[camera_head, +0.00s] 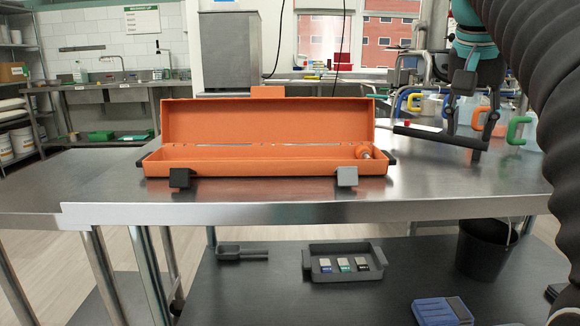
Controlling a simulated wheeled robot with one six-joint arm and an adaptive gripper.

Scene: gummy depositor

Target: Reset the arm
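My gripper (468,133) is at the right, above the steel table (300,214), with its fingers pointing down. The two fingers stand apart, with a gap between them. A dark bar (425,134) shows level with the fingertips and runs left from them. I cannot tell whether it touches the fingers or lies behind them. My arm comes down from the top right. An orange case (265,120) stands open left of the gripper. One small orange object with a pale tip (365,151) lies at its right end.
Jugs with coloured handles (517,130) stand behind and right of my gripper. The lower shelf (330,300) holds a grey tray (343,275) with small packs, a scoop (242,253), a black bucket (484,252) and a blue scale (441,311). The table's left end is clear.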

